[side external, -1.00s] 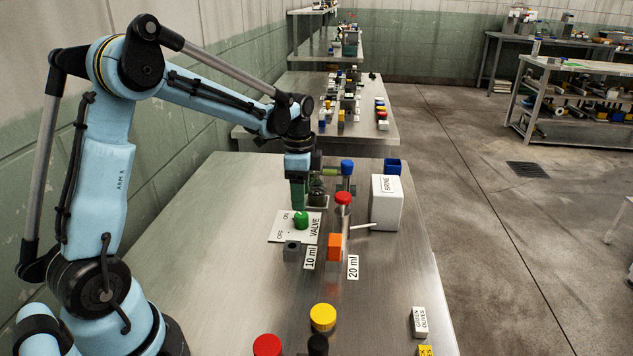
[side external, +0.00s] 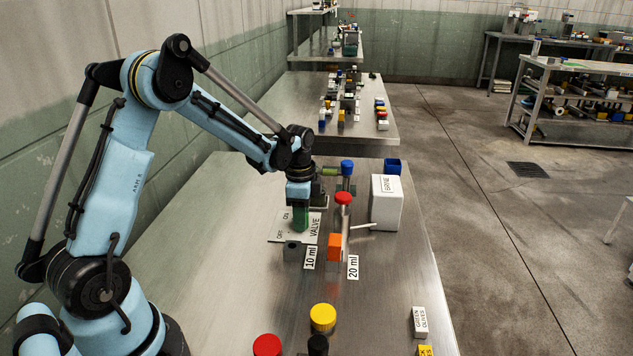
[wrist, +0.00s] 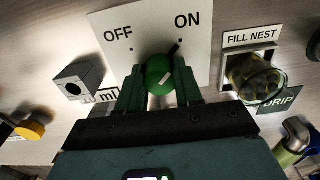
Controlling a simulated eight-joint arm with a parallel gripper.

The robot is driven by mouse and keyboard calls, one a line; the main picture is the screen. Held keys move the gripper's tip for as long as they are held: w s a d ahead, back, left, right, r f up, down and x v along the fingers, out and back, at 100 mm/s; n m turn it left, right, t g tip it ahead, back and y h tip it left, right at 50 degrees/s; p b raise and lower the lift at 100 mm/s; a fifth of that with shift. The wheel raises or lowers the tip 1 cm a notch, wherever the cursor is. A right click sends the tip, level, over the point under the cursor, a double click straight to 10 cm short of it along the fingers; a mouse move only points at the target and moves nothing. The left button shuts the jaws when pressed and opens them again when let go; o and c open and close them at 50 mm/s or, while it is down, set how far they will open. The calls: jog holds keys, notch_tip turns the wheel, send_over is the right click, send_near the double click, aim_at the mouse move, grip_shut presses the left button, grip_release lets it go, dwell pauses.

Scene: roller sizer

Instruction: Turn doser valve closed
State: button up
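The green valve knob (wrist: 160,76) sits on a white plate (wrist: 110,22) marked OFF and ON in the wrist view. A dark pointer at the knob leans toward ON. My gripper (wrist: 161,84) is lowered around the knob, one green finger on each side. I cannot tell whether the fingers press on it or leave a small gap. In the side view my gripper (side external: 301,222) stands over the VALVE plate (side external: 277,236) and hides most of the knob.
A grey block (wrist: 80,79) is left of the plate; the fill nest holds a jar of olives (wrist: 252,79) on the right. An orange block (side external: 335,241), red-capped post (side external: 343,199) and white brine box (side external: 386,205) stand nearby. The table's left side is clear.

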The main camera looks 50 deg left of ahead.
jog(key=c, duration=0.5)
jog(key=shift+n, duration=0.3)
jog(key=n, duration=1.7)
jog(key=shift+n, duration=0.3)
jog(key=o, duration=1)
